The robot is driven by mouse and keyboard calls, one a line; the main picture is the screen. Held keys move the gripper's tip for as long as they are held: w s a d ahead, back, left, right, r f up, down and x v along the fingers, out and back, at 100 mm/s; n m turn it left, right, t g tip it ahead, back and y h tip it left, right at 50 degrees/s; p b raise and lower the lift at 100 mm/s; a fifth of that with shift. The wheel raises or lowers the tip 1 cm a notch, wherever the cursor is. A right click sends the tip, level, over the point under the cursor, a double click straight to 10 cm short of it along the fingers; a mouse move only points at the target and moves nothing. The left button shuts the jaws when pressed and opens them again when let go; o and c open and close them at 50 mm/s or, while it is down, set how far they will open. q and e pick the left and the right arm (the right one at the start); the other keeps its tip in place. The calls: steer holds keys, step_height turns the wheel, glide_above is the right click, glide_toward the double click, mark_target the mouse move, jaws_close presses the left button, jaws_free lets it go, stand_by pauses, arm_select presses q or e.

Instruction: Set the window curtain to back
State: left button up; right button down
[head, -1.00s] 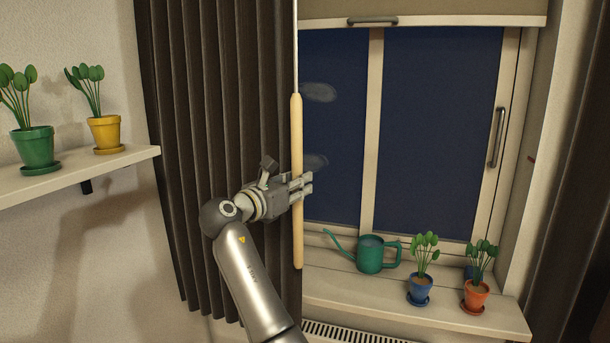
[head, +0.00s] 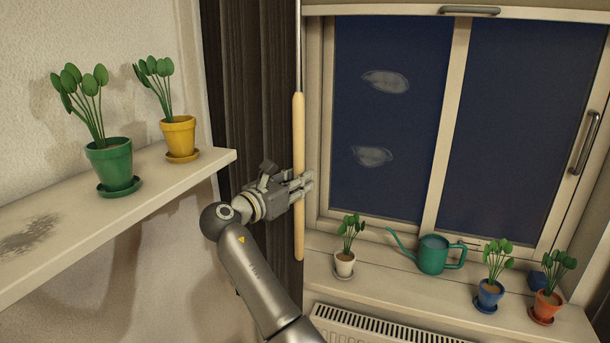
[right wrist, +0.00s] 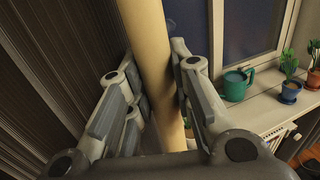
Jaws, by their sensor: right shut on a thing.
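The dark curtain (head: 255,95) hangs bunched in a narrow strip at the left side of the window (head: 400,120). A pale wooden wand (head: 299,130) hangs upright at its right edge from a thin rod. My right gripper (head: 304,188) is shut on the lower half of this wand. In the right wrist view the wand (right wrist: 155,60) runs between the two fingers, with the curtain (right wrist: 60,70) to the left. My left gripper is in no view.
A shelf (head: 190,180) on the left wall holds a green pot (head: 110,162) and a yellow pot (head: 180,136). The sill holds a white pot (head: 345,262), a green watering can (head: 433,255), a blue pot (head: 490,293) and an orange pot (head: 546,305). A radiator (head: 375,330) is below.

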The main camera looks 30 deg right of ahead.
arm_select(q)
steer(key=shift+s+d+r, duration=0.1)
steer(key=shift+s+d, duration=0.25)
arm_select(e)
steer(key=w+a, duration=0.3)
steer(key=w, duration=0.1)
steer(key=shift+a, duration=0.2)
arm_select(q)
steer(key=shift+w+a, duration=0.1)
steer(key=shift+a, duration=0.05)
arm_select(e)
steer(key=c, duration=1.7)
jaws_free()
steer(key=o, duration=0.4)
steer(key=shift+w+a, duration=0.2)
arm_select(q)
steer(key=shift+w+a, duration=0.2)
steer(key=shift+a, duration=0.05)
arm_select(e)
steer(key=shift+o, duration=0.2)
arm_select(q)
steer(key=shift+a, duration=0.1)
arm_select(e)
steer(key=shift+s+d, duration=0.1)
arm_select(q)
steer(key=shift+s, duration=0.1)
